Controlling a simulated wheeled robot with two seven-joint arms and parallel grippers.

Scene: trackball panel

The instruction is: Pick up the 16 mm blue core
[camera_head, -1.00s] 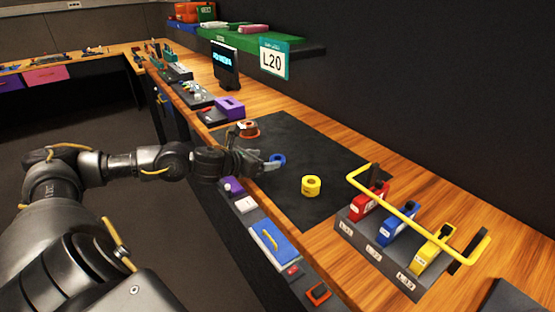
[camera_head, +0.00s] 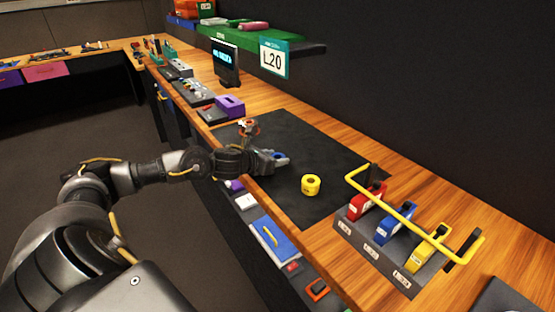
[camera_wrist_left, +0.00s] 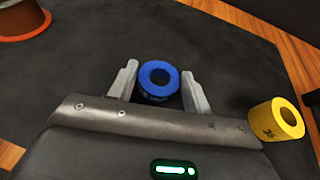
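The blue core (camera_wrist_left: 157,82) is a short ring standing on the dark mat (camera_head: 330,150). In the left wrist view it sits between the two fingers of my left gripper (camera_wrist_left: 162,90), with a visible gap to each finger, so the gripper is open around it. In the head view my left gripper (camera_head: 276,160) is low over the mat and hides most of the blue core (camera_head: 282,156). My right gripper is not in view.
A yellow core (camera_head: 311,185) stands right of my gripper. An orange-based core (camera_head: 249,127) is behind it. A grey rack (camera_head: 383,254) with red, blue and yellow holders and a yellow bar stands at the right. A purple block (camera_head: 230,106) lies further back.

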